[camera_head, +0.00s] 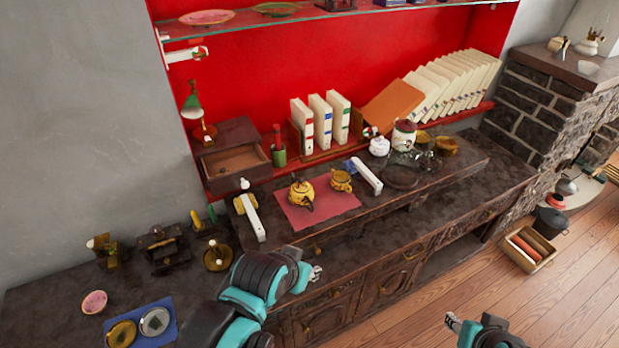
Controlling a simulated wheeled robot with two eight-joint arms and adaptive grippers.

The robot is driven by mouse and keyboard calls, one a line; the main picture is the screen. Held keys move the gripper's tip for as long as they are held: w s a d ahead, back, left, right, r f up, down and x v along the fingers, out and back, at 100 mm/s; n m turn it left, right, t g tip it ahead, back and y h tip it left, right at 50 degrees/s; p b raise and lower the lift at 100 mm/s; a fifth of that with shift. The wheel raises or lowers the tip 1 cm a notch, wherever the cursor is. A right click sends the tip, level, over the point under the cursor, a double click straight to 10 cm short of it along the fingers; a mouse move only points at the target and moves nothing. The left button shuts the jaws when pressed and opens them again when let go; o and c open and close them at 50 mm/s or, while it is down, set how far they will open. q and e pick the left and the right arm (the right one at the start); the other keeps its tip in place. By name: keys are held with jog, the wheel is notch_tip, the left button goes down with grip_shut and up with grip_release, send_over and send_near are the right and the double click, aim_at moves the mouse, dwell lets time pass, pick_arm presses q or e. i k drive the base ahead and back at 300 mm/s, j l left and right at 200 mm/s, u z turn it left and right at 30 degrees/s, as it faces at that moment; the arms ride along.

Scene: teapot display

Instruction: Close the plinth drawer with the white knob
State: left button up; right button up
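A small dark wooden plinth (229,135) stands at the back left of the cabinet, against the red back panel. A white knob (244,184) shows at the drawer's front. My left gripper (316,273) is in front of the cabinet's front edge, well apart from the drawer, with nothing visible in it. My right gripper (452,322) is low at the bottom right over the floor, far from the drawer. Both grippers are too small to tell open from shut.
A white-and-dark bar-like object (251,217) lies just in front of the drawer. A yellow teapot (301,193) and cup (341,181) stand on a red mat (294,218).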

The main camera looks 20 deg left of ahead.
aim_at(249, 164)
jog(key=u, duration=1.35)
jog(key=l+u, duration=0.2)
jog(key=u, duration=0.25)
jog(key=k+l+u, duration=0.1)
jog(key=u, duration=0.35)
jog(key=k+l+u, duration=0.15)
jog(key=l+u, duration=0.15)
jog(key=u, duration=0.15)
